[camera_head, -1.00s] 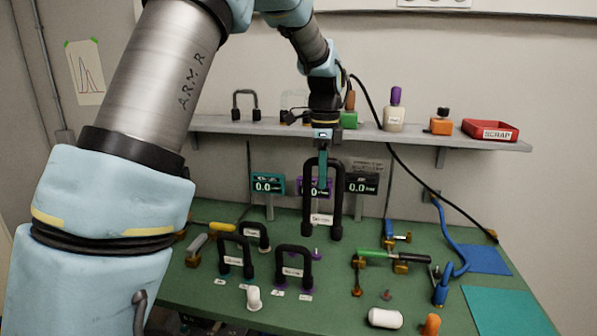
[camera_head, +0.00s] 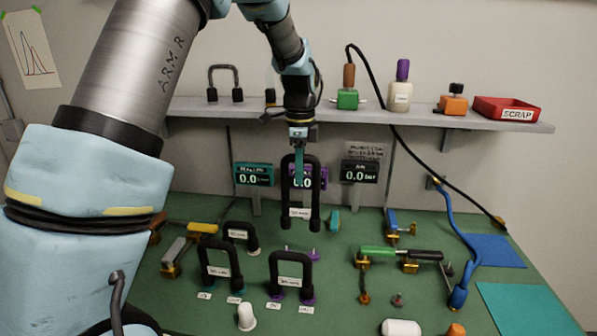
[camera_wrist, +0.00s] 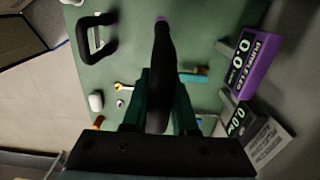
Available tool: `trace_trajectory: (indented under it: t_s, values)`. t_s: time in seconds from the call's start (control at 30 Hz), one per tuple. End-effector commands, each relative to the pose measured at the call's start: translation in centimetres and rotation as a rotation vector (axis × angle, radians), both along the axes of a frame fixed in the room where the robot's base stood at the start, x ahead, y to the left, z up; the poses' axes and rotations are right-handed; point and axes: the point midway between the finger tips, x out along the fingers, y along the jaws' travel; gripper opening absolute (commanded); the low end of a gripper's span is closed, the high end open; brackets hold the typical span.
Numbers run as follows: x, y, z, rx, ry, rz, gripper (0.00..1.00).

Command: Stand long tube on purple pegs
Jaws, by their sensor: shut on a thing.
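My gripper (camera_head: 299,172) is shut on the top bend of the long tube (camera_head: 316,192), a tall black inverted U with a white label. The tube hangs upright in front of the purple display. Two small purple pegs (camera_head: 314,254) stand on the green bench below its feet, with a gap showing between feet and pegs in the head view. In the wrist view the tube (camera_wrist: 161,75) runs up between my fingers (camera_wrist: 158,110), with a purple spot (camera_wrist: 161,19) at its far end. The far leg is hidden there.
Two shorter black U tubes (camera_head: 273,272) (camera_head: 204,264) stand in front on pegs, and another (camera_head: 228,234) is behind them. The shelf (camera_head: 440,120) with a red scrap tray (camera_head: 507,109) is behind.

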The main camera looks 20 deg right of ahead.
Motion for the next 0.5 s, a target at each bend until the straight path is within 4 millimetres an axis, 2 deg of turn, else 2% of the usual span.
trace_trajectory:
  t_s: [0.37,0.5]
  values:
    - [0.1,0.16,0.25,0.0,0.0,0.002,0.0]
    - [0.05,0.12,-0.72,0.0,0.0,0.001,0.0]
